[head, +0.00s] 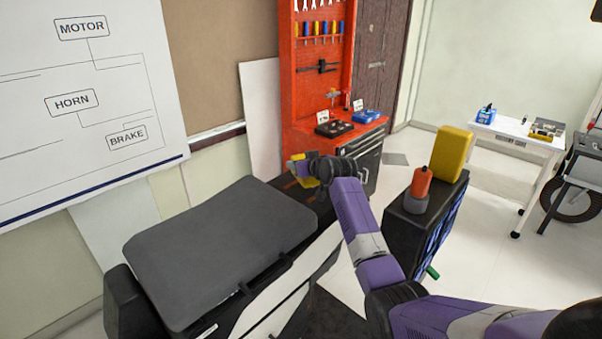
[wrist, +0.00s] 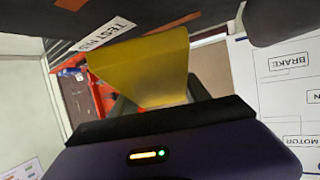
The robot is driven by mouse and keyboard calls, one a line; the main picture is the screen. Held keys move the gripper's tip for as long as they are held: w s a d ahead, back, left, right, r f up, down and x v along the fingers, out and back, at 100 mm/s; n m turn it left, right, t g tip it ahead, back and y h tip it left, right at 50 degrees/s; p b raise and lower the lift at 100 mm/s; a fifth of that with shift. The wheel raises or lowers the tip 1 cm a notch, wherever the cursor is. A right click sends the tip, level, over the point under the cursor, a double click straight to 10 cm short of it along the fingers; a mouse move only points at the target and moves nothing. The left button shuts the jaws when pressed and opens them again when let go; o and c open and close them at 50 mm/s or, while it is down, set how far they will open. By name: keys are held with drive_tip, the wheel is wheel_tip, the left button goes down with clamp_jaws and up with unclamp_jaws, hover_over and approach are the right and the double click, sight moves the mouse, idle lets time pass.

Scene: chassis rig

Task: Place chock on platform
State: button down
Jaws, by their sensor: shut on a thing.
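A yellow wedge-like block, the chock (wrist: 145,68), fills the middle of the wrist view. My gripper (wrist: 158,92) is shut on it, with one dark finger on each side. In the head view my gripper (head: 304,167) is at the far end of my purple arm, with a small yellow part of the chock (head: 296,157) showing. It is beyond the far end of a large dark grey slab (head: 215,250) on a black rig. This may be the platform, but I cannot tell for sure. Whether the chock touches anything beneath is hidden.
A black cabinet (head: 405,228) at right carries a yellow block (head: 453,153) and an orange-topped item (head: 421,182). A red tool board and bench (head: 315,75) stand behind my gripper. A white table (head: 515,133) is at far right. A "TEST" label (wrist: 107,33) shows near the chock.

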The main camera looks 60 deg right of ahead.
drive_tip(key=shift+f, duration=1.85)
drive_tip(key=shift+f, duration=0.2)
drive_tip(key=c, duration=0.5)
unclamp_jaws()
